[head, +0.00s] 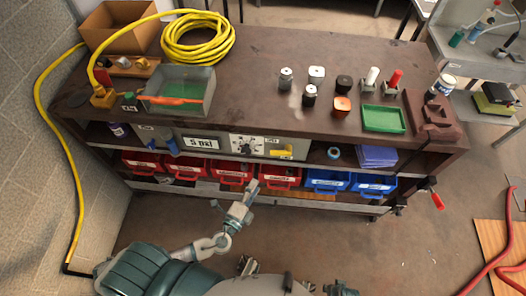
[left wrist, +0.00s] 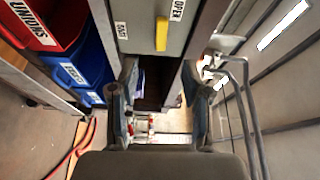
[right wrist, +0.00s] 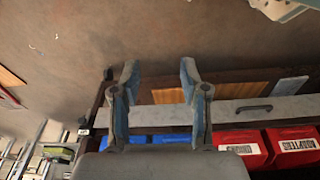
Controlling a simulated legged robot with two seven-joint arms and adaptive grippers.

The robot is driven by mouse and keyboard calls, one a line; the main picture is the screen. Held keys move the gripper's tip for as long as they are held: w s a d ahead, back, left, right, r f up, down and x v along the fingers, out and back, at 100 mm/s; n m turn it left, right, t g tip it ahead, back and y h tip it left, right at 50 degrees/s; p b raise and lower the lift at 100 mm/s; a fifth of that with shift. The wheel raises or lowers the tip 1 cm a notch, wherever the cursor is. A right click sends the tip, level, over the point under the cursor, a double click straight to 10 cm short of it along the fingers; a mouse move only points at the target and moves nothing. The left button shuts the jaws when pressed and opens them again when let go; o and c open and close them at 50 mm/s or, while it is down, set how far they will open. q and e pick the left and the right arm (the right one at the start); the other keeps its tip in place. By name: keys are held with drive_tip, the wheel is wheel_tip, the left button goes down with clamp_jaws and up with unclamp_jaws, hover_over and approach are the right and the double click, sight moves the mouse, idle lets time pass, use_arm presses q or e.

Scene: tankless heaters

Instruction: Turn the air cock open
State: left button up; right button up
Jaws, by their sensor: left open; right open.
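The air cock is a yellow lever handle (head: 281,152) on the right part of the grey panel (head: 222,144) in the bench front. In the head view the handle lies sideways. In the left wrist view the handle (left wrist: 161,33) shows near the top, with an OPEN label (left wrist: 177,10) beside its upper end and another label to its left. My left gripper (head: 250,187) is open and empty, in front of the bins below the panel and apart from the handle. Its open fingers (left wrist: 160,75) also show in the left wrist view. My right gripper (right wrist: 157,75) is open and empty in the right wrist view.
Red bins (head: 236,172) and blue bins (head: 328,180) sit on the shelf under the panel. The bench top (head: 255,75) holds a yellow hose coil (head: 198,38), a clear box, several canisters and a green tray (head: 384,119). A red-handled clamp (head: 437,200) juts out at the right.

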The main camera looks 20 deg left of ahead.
use_arm(q)
approach(277, 154)
drive_tip(key=w+d, duration=0.1)
drive_tip(key=w, duration=0.3)
drive_tip(key=w+p, duration=0.1)
drive_tip(key=w, duration=0.2)
drive_tip(key=w+a, duration=0.1)
drive_tip(key=w, duration=0.1)
drive_tip(key=shift+w+f, duration=0.3)
drive_tip(key=shift+w, duration=0.05)
drive_tip(key=shift+w+d, duration=0.15)
drive_tip(key=shift+w, duration=0.2)
drive_tip(key=shift+w+d, duration=0.2)
drive_tip(key=shift+d, duration=0.1)
drive_tip(key=shift+d+r, duration=0.15)
drive_tip(key=shift+d, duration=0.4)
drive_tip(key=shift+a, duration=0.3)
drive_tip(key=c, duration=0.7)
drive_tip(key=shift+a, duration=0.25)
clamp_jaws()
drive_tip(key=shift+a, duration=0.15)
drive_tip(key=shift+p, duration=0.3)
drive_tip(key=shift+d+r+m+p, duration=0.1)
drive_tip(key=shift+d+m+p, duration=0.15)
drive_tip(key=shift+m+p, duration=0.15)
use_arm(e)
wheel_tip(277, 154, down, 7)
drive_tip(key=s+d, duration=0.1)
drive_tip(key=s, duration=0.1)
drive_tip(key=shift+r, duration=0.2)
